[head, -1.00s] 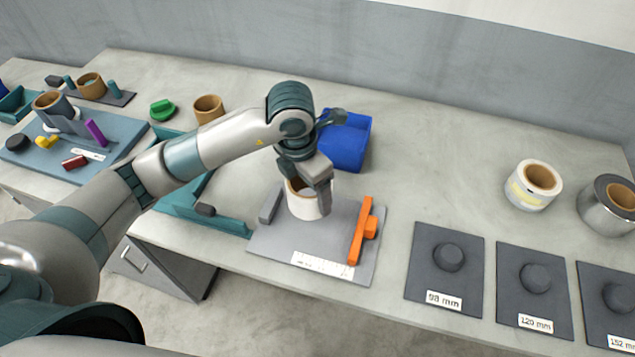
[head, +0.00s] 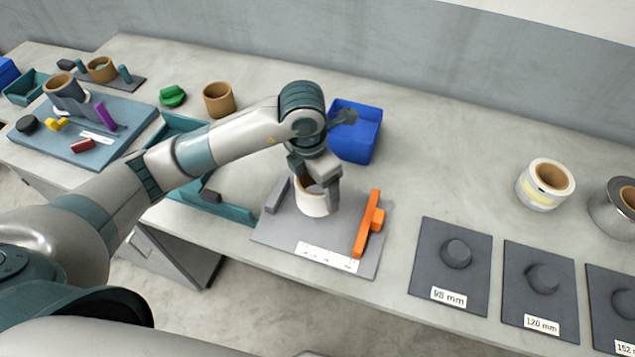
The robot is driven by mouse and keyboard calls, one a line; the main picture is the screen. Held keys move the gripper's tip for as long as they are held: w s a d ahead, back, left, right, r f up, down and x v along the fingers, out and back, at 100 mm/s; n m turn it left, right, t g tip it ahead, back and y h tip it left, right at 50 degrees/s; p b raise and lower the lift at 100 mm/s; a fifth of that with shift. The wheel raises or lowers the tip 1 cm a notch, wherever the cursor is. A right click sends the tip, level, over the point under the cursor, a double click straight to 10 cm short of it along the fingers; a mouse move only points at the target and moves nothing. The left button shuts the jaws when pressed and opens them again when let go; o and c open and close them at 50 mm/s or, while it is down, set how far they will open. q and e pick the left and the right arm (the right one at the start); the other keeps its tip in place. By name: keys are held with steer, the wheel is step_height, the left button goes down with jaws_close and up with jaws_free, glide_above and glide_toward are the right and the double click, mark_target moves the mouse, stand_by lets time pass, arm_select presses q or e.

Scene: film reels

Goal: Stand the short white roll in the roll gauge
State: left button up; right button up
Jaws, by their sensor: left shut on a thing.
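The short white roll (head: 313,203) stands upright on the grey plate of the roll gauge (head: 288,232), between the grey fixed block (head: 277,195) on the left and the orange slide (head: 367,226) on the right. A scale strip (head: 327,256) lies along the plate's front edge. My left gripper (head: 320,190) points down from above and is shut on the roll's wall, with a finger on its right side. The gripper hides part of the roll's top. Whether the roll's bottom touches the plate is hard to tell. My right gripper is not in view.
A blue bin (head: 354,132) stands behind the gauge. Dark pads marked 98 mm (head: 450,280) and 120 mm (head: 540,305) lie to the right, with a white roll (head: 545,184) behind them. A teal tray (head: 232,212) is partly under my arm.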

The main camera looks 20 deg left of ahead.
arm_select(q)
steer(key=shift+f+b, duration=0.8)
steer(key=shift+f, duration=1)
steer(key=shift+b, duration=0.3)
stand_by(0.5)
steer(key=shift+b, duration=0.35)
steer(key=shift+f+b, duration=0.5)
steer(key=shift+f, duration=0.05)
